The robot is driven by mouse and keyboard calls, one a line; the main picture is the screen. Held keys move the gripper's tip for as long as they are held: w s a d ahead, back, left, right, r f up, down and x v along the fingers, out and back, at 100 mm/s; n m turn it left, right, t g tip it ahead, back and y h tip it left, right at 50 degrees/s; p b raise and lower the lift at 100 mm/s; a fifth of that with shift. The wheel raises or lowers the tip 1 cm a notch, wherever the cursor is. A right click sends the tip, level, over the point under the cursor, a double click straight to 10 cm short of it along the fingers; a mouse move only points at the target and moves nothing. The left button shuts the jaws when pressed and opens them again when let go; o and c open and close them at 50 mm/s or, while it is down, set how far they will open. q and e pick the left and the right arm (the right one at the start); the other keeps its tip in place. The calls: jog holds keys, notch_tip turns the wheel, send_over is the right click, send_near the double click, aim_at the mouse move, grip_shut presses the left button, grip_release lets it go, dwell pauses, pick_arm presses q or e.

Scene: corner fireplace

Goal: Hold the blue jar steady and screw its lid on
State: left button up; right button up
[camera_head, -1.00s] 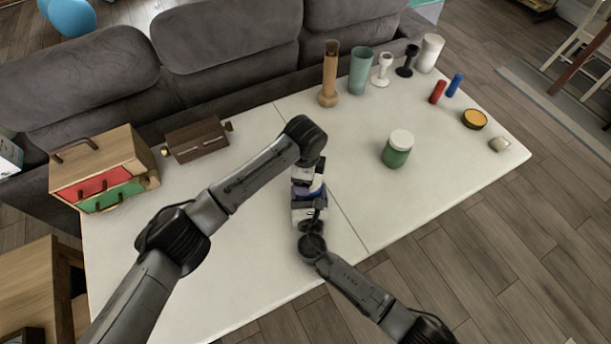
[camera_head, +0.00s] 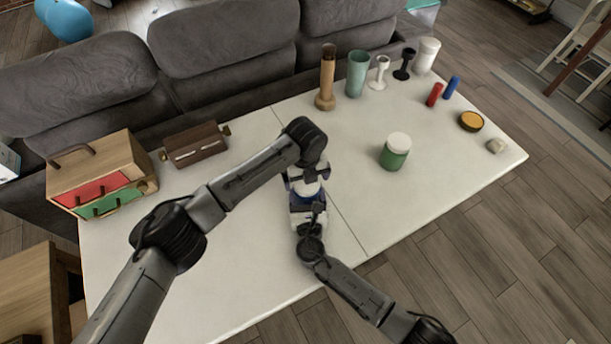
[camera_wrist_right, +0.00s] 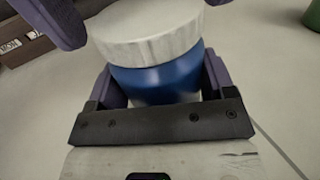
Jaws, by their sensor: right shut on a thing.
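The blue jar (camera_wrist_right: 155,82) stands between the fingers of my right gripper (camera_head: 307,207), which is shut on its body. A white lid (camera_wrist_right: 150,38) sits on top of the jar and covers its mouth; I cannot tell how tightly it is seated. My left gripper (camera_head: 308,176) points down from above at the lid. Its purple fingers are spread apart; one shows at the lid's left side in the right wrist view, with only a sliver of the other at upper right. In the head view the grippers largely hide the jar.
A green jar with a white lid (camera_head: 395,153) stands to the right. Several vases, candle holders and cylinders line the back right, with a round orange-topped tin (camera_head: 471,121). A drawer box (camera_head: 100,175) and a brown case (camera_head: 195,146) are at left. The front tabletop is clear.

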jog(key=shift+f, duration=0.1)
pick_arm(q)
jog(key=shift+r, duration=2.25)
